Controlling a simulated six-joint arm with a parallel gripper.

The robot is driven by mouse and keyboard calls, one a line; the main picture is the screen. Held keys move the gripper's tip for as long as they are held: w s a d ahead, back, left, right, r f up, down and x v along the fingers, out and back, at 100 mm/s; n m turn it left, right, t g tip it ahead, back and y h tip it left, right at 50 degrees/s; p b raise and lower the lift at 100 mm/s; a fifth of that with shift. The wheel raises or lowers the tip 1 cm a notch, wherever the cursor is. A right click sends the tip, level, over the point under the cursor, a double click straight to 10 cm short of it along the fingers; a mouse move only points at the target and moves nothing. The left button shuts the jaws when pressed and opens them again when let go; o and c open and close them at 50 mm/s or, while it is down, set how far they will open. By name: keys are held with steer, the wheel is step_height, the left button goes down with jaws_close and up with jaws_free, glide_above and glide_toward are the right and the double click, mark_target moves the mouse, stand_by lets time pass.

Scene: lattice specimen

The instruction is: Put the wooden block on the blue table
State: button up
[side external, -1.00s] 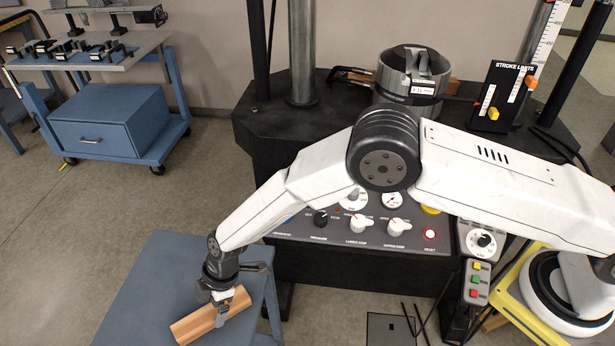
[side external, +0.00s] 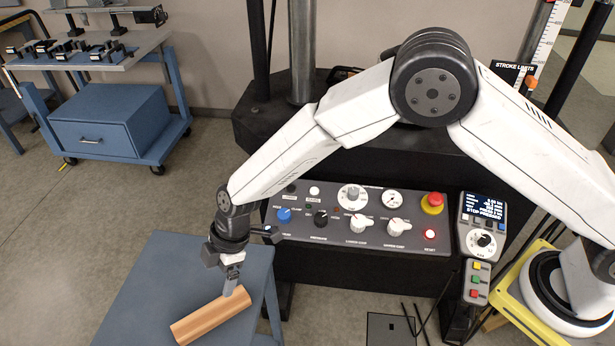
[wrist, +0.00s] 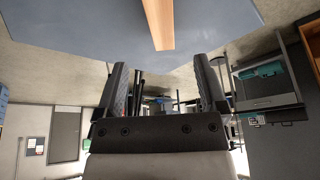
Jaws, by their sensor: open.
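The wooden block (side external: 210,318) lies on the blue table (side external: 170,272) in the side external view, near the table's right part. My gripper (side external: 231,291) is just above the block's upper right end, pointing down. In the wrist view the block (wrist: 158,22) shows at the top centre against the blue tabletop (wrist: 85,30). My gripper's two fingers (wrist: 160,85) are spread apart with nothing between them, and the block lies beyond them. In the side view I cannot tell whether a fingertip still touches the block.
A black machine with a control panel (side external: 352,222) stands behind and right of the table. A pendant (side external: 480,240) hangs at its right. A blue cart (side external: 110,125) stands at the back left. Grey floor between cart and table is clear.

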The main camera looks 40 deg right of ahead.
stand_by(0.5)
steer(key=s+d+r+m+t+h, duration=0.1)
steer(key=d+r+m, duration=0.4)
steer(key=d, duration=0.6)
steer(key=s+d+r+m+t+h, duration=0.1)
steer(key=d+r+m, duration=0.3)
steer(key=d, duration=0.7)
steer(key=s+d+r+m+h, duration=0.1)
steer(key=s+d+m, duration=0.3)
steer(key=s+d, duration=0.2)
steer(key=s+d+r+m+h, duration=0.1)
steer(key=s+d+r+m, duration=0.1)
steer(key=s+d+m, duration=0.3)
steer(key=s+d, duration=0.1)
steer(key=d, duration=0.3)
steer(key=shift+r+t, duration=0.3)
steer(key=shift+w, duration=0.1)
